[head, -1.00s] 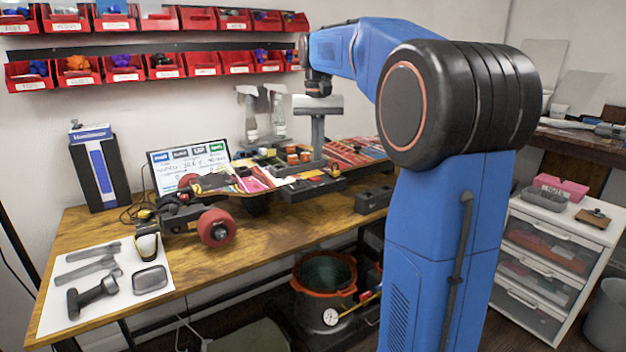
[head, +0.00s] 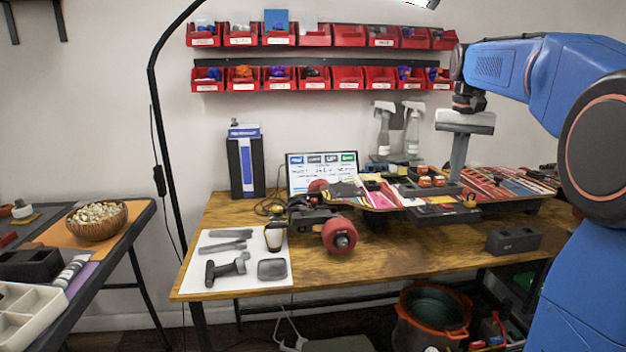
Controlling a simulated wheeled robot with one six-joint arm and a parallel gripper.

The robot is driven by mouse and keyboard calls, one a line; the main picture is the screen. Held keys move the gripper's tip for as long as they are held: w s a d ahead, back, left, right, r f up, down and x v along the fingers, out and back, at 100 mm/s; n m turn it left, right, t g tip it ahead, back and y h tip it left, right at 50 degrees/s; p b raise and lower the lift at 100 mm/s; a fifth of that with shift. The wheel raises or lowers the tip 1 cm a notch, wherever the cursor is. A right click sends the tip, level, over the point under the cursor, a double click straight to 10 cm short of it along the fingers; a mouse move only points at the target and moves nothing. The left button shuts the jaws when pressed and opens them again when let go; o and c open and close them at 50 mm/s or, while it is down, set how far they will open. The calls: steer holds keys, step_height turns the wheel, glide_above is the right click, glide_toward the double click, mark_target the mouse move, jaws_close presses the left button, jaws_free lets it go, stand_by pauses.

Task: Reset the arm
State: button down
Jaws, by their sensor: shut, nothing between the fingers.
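My blue arm reaches in from the right. My gripper (head: 458,182) points down over the right part of the workbench (head: 215,278). Its fingers look closed together, with nothing held. Its tips are close above or in front of a dark tray of small coloured parts (head: 430,178); the exact gap is hard to tell.
A white mat (head: 210,277) with grey tools lies at the bench's front left. Red bins (head: 347,78) line the wall. A black lamp pole (head: 163,150) stands left. A side table holds a bowl (head: 97,222). A black block (head: 513,241) sits front right.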

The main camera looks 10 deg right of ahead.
steer(key=s+a+f+n+t, duration=0.1)
steer(key=s+a+f+n, duration=0.1)
steer(key=s+a+f, duration=0.45)
steer(key=s+a+f+n+t, duration=0.15)
steer(key=s+a, duration=0.25)
steer(key=s, duration=0.5)
steer(key=s+a+f+n+t, duration=0.1)
steer(key=s+a+f, duration=0.1)
steer(key=s+f, duration=0.5)
steer(key=s+a+f+n+t, duration=0.1)
steer(key=s+a+f, duration=0.1)
steer(key=s+f, duration=0.5)
steer(key=shift+a+f, duration=0.35)
steer(key=shift+a, duration=0.05)
steer(key=shift+s, duration=0.1)
